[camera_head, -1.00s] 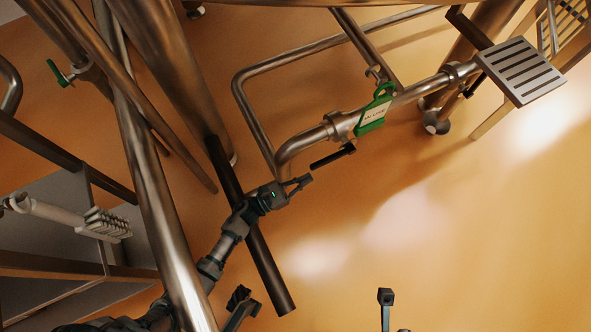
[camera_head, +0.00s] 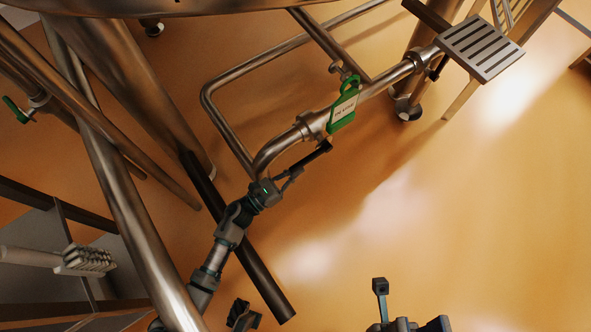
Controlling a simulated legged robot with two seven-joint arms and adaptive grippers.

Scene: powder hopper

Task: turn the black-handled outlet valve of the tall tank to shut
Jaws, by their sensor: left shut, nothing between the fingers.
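Dark parts at the bottom edge look like my right gripper (camera_head: 408,302), cut off by the frame, far below the valve. Its jaw state is unclear.
A dark tube (camera_head: 259,270) passes beneath my left arm. Steel legs (camera_head: 135,225) stand at left, near a shelf with a brush (camera_head: 85,259). A slatted step (camera_head: 480,46) is at the upper right. The orange floor (camera_head: 480,200) is open at right.

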